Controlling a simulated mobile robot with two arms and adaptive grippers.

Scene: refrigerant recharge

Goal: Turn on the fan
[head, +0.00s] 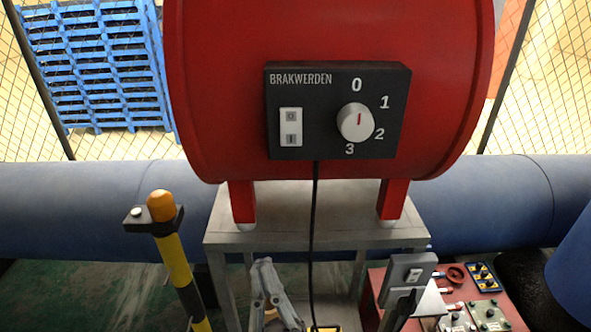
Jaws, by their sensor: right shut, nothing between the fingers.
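The fan (220,60) is a large red drum on a metal stand, filling the upper middle of the head view. Its black control panel (320,85) reads BRAKWERDEN. The panel has a white rocker switch (290,127) marked O above and I below, and a round silver knob (352,124). The knob's red line points up toward 0, with 1, 2 and 3 around its right side and below. My right gripper (264,266) is at the bottom, in front of the stand, well below the panel. It is shut and empty. My left gripper is not in view.
A black cable (315,220) hangs from the panel past the grey stand top (275,238). A yellow-black post (175,262) with an orange cap stands left. A grey switch box (408,278) and red-topped equipment (372,290) are lower right. Blue pipe (90,210) runs behind.

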